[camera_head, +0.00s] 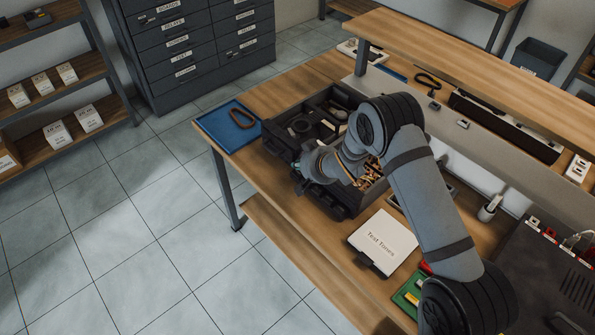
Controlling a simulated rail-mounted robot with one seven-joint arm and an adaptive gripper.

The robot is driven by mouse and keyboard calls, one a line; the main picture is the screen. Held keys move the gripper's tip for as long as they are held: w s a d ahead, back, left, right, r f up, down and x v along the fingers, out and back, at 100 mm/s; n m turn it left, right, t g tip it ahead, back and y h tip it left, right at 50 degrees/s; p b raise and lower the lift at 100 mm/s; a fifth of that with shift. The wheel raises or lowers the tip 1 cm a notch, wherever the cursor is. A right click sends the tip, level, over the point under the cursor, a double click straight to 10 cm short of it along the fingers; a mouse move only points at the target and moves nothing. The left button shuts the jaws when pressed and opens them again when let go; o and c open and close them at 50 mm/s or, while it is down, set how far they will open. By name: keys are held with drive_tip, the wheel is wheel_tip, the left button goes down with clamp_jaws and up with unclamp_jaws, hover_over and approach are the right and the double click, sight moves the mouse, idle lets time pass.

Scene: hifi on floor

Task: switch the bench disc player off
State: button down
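A dark boxy unit (545,265) with red and white connectors, plugged leads and vent slots stands at the bench's right end, cut off by the picture edge. It may be the disc player, but I cannot tell for sure. No power switch is clear in this view. My gripper (305,168) is low over the left part of the bench, beside a dark open organizer box (318,110), well left of the dark unit. Its fingers blend with dark parts there, so I cannot tell whether it is open or touching anything.
A white "Test Tones" case (385,238) and a green board (408,292) lie near the front edge. A raised wooden shelf (460,60) runs along the back. Open floor lies left.

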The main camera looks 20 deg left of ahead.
sight(299, 173)
drive_tip(key=shift+r+p, duration=1.55)
drive_tip(key=shift+r, duration=1.25)
drive_tip(key=shift+f, duration=0.25)
